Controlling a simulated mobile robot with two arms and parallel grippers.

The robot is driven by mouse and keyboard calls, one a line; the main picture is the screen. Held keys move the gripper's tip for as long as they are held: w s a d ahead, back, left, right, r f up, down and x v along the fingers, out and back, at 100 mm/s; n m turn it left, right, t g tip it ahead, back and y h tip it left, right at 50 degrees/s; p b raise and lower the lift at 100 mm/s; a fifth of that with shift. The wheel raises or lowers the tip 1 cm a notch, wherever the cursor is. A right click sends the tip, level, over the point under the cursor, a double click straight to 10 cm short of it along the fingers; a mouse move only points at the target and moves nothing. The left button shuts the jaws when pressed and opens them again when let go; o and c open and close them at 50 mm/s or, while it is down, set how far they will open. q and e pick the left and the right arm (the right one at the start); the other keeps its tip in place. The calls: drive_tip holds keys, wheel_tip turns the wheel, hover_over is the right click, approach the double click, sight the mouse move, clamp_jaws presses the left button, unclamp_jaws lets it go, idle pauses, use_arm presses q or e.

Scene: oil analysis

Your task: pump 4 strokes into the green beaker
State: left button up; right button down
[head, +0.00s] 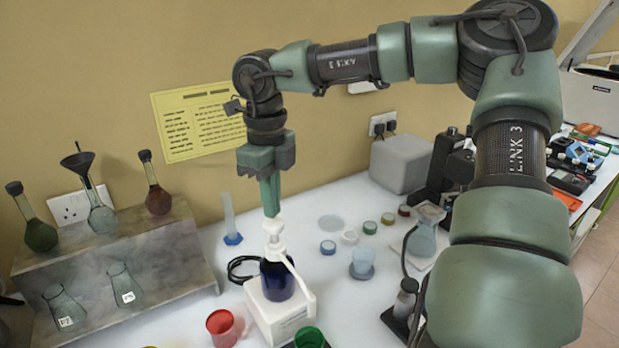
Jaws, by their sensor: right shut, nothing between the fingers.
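A dark blue bottle (276,282) with a white pump head (273,228) stands in a white stand (270,318) on the table. My right gripper (271,212) points straight down with its green fingers shut and empty. Its fingertips are at the top of the pump head, touching it or just above; I cannot tell which. The green beaker (310,338) is at the bottom edge, in front of the stand, and partly cut off by the frame. Its contents are not visible. My left gripper is not in view.
A red beaker (223,327) stands left of the stand. A grey rack (150,290) with several flasks fills the left side. A graduated cylinder (229,215), small jars (328,247) and a flask (423,235) stand behind. My right arm covers the right side.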

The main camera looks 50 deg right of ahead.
sight(273, 222)
drive_tip(key=shift+f, duration=0.2)
drive_tip(key=shift+f+b, duration=1.75)
drive_tip(key=shift+f, duration=0.05)
drive_tip(key=shift+r, duration=0.1)
drive_tip(key=shift+r+p, duration=1.25)
drive_tip(key=shift+r, duration=0.65)
drive_tip(key=shift+r, duration=0.1)
drive_tip(key=shift+r+p, duration=2)
drive_tip(key=shift+r, duration=0.9)
